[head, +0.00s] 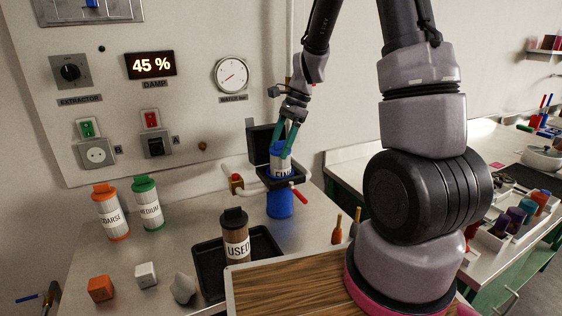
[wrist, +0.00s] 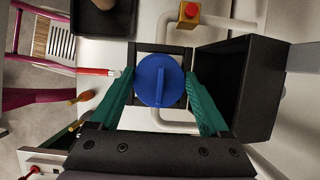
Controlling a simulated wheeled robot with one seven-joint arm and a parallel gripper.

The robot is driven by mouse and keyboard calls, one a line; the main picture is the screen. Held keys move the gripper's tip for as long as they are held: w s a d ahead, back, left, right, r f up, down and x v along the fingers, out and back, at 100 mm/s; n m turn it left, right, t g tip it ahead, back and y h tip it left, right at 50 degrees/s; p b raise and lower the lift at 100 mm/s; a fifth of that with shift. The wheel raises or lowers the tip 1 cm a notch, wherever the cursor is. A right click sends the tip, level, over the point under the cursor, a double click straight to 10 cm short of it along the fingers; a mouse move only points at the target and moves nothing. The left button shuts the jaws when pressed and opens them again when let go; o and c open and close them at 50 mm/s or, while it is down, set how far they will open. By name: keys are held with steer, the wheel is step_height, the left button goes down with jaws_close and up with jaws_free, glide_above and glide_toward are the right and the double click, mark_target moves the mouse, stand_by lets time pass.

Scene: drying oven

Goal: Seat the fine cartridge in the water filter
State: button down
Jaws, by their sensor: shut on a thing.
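The fine cartridge (head: 282,172) has a blue cap and a white label, of which "FIN" shows. My gripper (head: 283,150) is shut on it near the cap and holds it upright. In the wrist view the round blue cap (wrist: 158,82) lies between my green fingers (wrist: 160,74). The water filter has a black square head (head: 297,181), a raised black lid (head: 262,140) and a blue bowl (head: 280,204). The cartridge's lower part is hidden at the filter head; I cannot tell how deep it sits. The lid also shows in the wrist view (wrist: 235,90).
A brown "USED" cartridge (head: 236,240) stands on a black tray (head: 268,252). The coarse (head: 111,212) and medium (head: 148,204) cartridges stand at left. A red handle (head: 299,195) sticks out by the filter. A red button (head: 236,179) and white pipes flank it.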

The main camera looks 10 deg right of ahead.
steer(key=shift+f, duration=2.45)
jaws_free()
steer(key=shift+f, duration=0.1)
step_height(320, 180, up, 22)
steer(key=n+t+h, duration=0.1)
steer(key=n+t, duration=0.2)
steer(key=n, duration=0.2)
glide_above(280, 160)
steer(key=s+d, duration=0.3)
steer(key=d, duration=0.3)
steer(key=s+r+n+t+h, duration=0.1)
steer(key=s+r+n+t, duration=0.4)
steer(key=s, duration=0.7)
step_height(280, 160, up, 2)
steer(key=shift+d+n+h, duration=0.3)
steer(key=shift+n, duration=0.6)
